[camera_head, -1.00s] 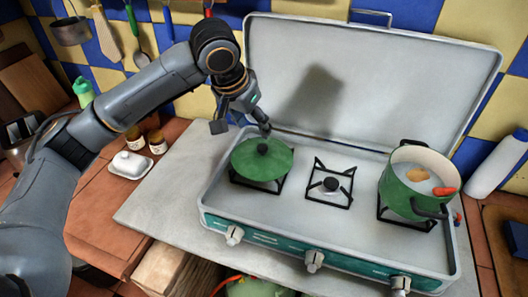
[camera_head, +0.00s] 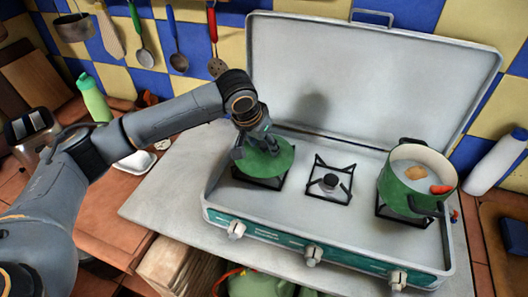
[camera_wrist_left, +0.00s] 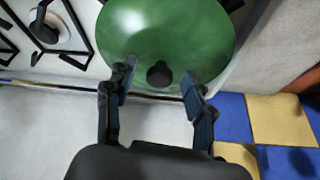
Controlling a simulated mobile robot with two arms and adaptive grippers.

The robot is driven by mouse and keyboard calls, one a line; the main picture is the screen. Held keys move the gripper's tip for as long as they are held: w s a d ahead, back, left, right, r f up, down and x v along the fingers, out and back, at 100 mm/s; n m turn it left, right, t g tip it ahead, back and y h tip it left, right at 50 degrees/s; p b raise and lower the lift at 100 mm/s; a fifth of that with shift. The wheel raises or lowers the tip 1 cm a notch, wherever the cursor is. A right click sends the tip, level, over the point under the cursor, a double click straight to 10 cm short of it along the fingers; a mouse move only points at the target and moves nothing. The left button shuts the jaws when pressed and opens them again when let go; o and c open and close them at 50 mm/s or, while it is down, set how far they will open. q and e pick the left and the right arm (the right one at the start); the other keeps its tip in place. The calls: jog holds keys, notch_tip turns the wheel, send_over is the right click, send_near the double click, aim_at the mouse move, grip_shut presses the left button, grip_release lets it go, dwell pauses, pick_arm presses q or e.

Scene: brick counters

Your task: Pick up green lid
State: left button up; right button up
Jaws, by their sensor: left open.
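The green lid (camera_head: 274,163) is round with a dark knob and lies on the left burner of the camping stove. In the left wrist view the lid (camera_wrist_left: 165,30) fills the top middle, and its black knob (camera_wrist_left: 159,74) shows between the fingers. My left gripper (camera_head: 254,146) is over the lid and partly hides it and its knob in the head view. In the left wrist view my left gripper (camera_wrist_left: 157,88) is open, a finger on either side of the knob's line, with nothing held. My right gripper is not in view.
The stove's front panel (camera_head: 330,252) carries several knobs. The middle burner (camera_head: 331,183) is empty. A green pot (camera_head: 412,185) with food pieces in liquid stands on the right burner. The raised stove cover (camera_head: 370,85) stands behind. A green bottle (camera_head: 93,98) is at left.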

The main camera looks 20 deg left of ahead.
pick_arm(q)
grip_shut()
jog(key=shift+r, duration=0.15)
